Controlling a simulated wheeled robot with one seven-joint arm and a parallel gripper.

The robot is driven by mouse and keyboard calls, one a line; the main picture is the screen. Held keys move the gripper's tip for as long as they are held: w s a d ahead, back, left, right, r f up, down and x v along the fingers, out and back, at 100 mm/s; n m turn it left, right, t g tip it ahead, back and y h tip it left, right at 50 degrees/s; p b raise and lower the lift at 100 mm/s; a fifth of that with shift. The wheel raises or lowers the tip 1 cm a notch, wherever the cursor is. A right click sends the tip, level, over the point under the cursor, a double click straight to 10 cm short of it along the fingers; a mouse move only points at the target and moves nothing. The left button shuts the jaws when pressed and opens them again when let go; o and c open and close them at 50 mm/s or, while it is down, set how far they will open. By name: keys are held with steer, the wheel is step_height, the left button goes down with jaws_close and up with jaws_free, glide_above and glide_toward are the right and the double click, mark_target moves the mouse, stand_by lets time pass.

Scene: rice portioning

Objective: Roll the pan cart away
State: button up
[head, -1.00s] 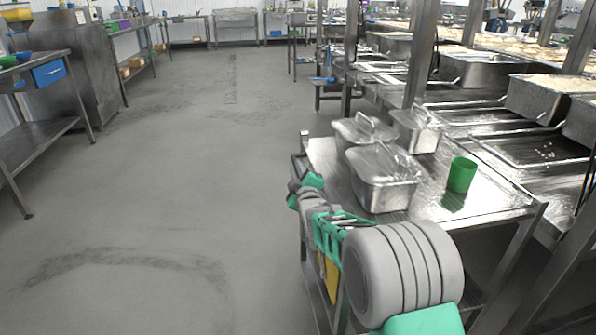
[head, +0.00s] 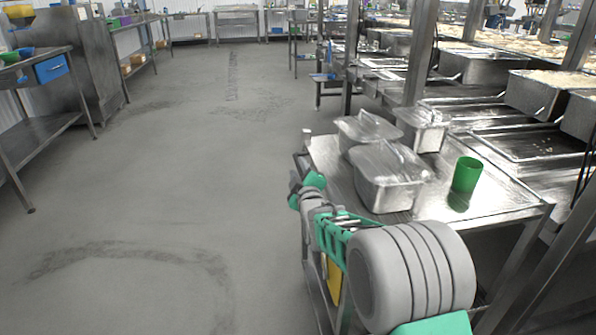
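The pan cart (head: 495,207) is a steel cart in the right half of the head view, beside the long serving line. Lidded steel pans stand on its top: one in front (head: 386,178), one behind left (head: 366,130) and one behind right (head: 422,128). A green cup (head: 465,175) stands to their right. My arm reaches along the cart's left side. My gripper (head: 297,186) is small at the arm's far end, near the cart's left edge. I cannot tell whether its fingers are open or touch the cart.
The serving line (head: 490,115) with steel trays lies close along the cart's right and far side. A steel post (head: 420,55) rises behind the pans. Open grey floor (head: 190,190) stretches to the left and ahead. A steel table (head: 35,130) stands at the far left.

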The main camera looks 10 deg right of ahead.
steer(key=shift+d+r, duration=0.1)
steer(key=shift+s, duration=0.3)
steer(key=s+p, duration=0.1)
steer(key=s, duration=0.6)
steer(key=shift+p, duration=0.35)
steer(key=shift+s, duration=0.1)
